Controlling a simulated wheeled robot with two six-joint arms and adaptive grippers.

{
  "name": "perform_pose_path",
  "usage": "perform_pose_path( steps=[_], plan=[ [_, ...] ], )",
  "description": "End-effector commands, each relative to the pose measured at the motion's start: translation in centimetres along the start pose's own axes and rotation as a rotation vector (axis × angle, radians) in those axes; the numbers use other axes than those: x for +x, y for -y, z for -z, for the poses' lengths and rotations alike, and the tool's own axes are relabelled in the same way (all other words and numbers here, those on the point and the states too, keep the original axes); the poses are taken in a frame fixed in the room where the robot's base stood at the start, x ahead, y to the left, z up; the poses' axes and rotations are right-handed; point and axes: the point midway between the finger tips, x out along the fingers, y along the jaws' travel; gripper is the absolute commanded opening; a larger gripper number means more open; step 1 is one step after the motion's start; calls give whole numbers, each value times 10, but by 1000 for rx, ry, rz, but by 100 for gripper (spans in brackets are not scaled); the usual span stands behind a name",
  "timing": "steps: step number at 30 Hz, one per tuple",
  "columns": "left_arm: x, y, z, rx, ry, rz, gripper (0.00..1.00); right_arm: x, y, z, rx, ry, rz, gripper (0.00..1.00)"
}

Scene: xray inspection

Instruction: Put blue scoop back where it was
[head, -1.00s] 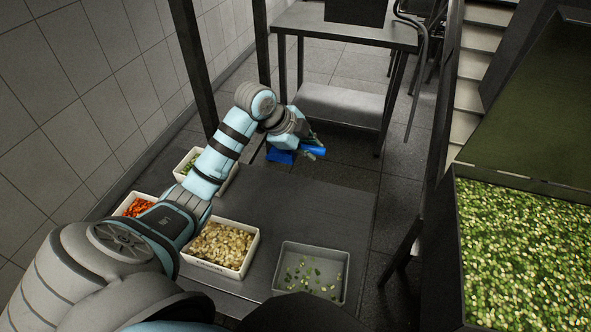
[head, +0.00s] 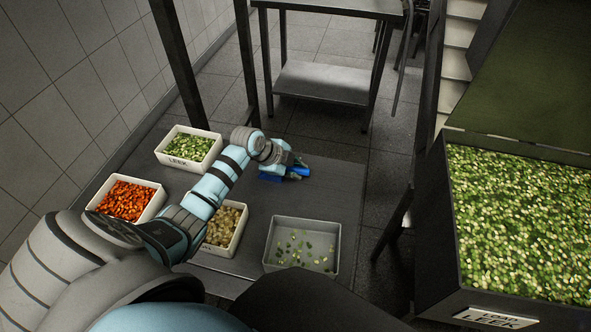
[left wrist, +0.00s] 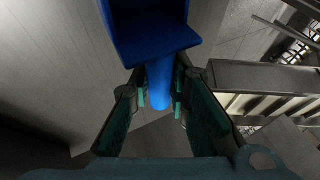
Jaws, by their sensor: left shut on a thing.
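The blue scoop (head: 293,172) is in my left gripper (head: 294,166), over the far right part of the dark table in the head view. In the left wrist view the fingers of my left gripper (left wrist: 160,100) are shut around the blue handle (left wrist: 160,82), with the scoop's wide blue bowl (left wrist: 152,30) at the top of the picture. In the head view the gripper hides part of the scoop, and I cannot tell whether the scoop touches the table. My right gripper is not in view.
On the table (head: 262,215) stand white bins of leek (head: 190,147), orange pieces (head: 124,200) and pale pieces (head: 224,228). A grey tray (head: 334,258) with some green pieces is at the front right. A large leek bin (head: 520,220) stands right. The table's middle is clear.

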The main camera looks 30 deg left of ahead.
Motion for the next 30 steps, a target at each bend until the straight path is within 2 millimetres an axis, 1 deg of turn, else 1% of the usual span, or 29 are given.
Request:
perform_pose_path(
  steps=[2,3,6,15,17,19,23,27,30],
  plan=[
    [2,-1,-1,0,0,0,0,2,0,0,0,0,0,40],
    [1,-1,-1,0,0,0,23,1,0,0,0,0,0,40],
    [1,0,0,0,0,0,37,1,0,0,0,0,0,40],
    [0,0,0,0,0,0,37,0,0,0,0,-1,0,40],
    [-4,1,0,0,1,1,37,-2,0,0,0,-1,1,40],
    [-12,2,0,2,2,2,37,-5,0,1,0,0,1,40],
    [-41,2,0,3,4,2,37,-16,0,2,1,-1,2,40],
    [-80,2,-1,5,6,2,37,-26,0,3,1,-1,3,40],
    [-104,2,0,5,4,1,37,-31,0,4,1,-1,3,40]
  ],
)
